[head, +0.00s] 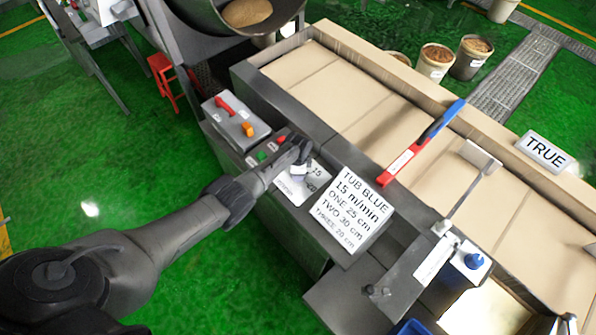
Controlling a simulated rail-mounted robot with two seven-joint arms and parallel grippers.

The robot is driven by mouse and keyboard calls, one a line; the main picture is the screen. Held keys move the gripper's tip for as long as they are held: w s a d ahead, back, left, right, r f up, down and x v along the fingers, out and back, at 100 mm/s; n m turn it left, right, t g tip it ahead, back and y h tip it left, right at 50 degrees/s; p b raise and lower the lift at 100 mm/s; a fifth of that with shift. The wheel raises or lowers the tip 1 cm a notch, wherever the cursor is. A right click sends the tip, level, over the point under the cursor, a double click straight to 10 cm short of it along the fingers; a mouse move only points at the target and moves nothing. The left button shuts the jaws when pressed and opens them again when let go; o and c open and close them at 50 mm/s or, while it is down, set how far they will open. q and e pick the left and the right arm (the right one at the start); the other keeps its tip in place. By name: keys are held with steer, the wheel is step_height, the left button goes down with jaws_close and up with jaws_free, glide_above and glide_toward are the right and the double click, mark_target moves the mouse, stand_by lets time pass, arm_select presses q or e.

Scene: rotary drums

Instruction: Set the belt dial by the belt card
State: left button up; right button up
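The belt card (347,211) is a white sign that reads "TUB BLUE, 15 m/min, ONE 25 cm, TWO 30 cm, THREE 20 cm". Left of it is a pale dial plate (291,190) on the grey control box, with "15" and "20" readable at its right side. My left gripper (299,158) is over the plate's upper part and hides the dial's knob and pointer. I cannot tell whether its fingers touch or grip the knob, nor what the dial points to. My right gripper is not in view.
A green button (262,155) and a red one sit beside the gripper. A box with red and orange controls (236,118) is behind. The tan belt (375,115) carries a red-blue bar (420,145). A "TRUE" sign (544,152) stands at right; a blue-knobbed unit (473,260) is front right.

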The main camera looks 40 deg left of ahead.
arm_select(q)
steer(key=shift+m, duration=0.4)
steer(key=o, duration=0.9)
steer(key=shift+r, duration=0.3)
step_height(320, 180, up, 5)
steer(key=shift+r+p, duration=0.15)
steer(key=shift+p, duration=0.95)
steer(key=shift+r, duration=3.9)
